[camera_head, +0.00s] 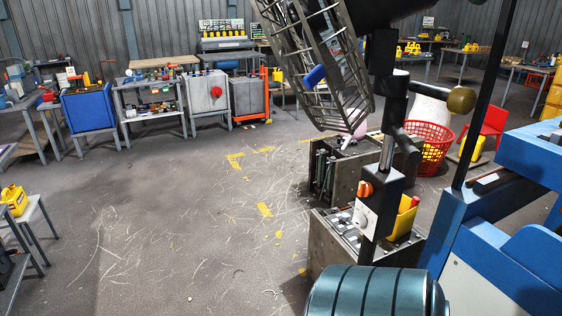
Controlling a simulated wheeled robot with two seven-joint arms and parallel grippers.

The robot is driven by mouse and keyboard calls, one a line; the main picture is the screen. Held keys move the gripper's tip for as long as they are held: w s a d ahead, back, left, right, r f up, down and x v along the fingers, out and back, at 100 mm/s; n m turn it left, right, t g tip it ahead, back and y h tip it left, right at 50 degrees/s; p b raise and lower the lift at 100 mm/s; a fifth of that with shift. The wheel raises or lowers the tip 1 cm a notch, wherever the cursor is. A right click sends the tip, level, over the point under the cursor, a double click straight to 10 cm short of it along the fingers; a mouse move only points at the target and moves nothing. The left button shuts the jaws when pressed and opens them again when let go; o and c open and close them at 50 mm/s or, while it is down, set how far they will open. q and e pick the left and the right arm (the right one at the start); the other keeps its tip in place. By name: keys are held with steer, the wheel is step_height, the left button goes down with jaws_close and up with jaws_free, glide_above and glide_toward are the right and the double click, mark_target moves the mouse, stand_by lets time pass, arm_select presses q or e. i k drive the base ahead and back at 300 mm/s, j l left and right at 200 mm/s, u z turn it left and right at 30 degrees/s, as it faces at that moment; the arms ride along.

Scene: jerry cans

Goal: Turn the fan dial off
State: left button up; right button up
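A large fan with a wire cage (325,60) stands close in front of me at the upper middle, cut off by the top edge. Its pole (388,140) runs down to a dark control box (381,205). The box has a pale plate with a small round dial (363,218) on its left face and an orange knob (365,189) above it. The dial's setting is too small to read. Neither of my grippers shows in the head view.
A teal ribbed cylinder (365,292) is at the bottom, close below the control box. A blue machine (510,240) fills the lower right. Open metal boxes (340,240) stand behind the pole, near a red basket (428,145). The floor (170,220) at left is mostly clear.

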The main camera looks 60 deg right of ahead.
mark_target(360, 220)
steer(key=z, duration=2.7)
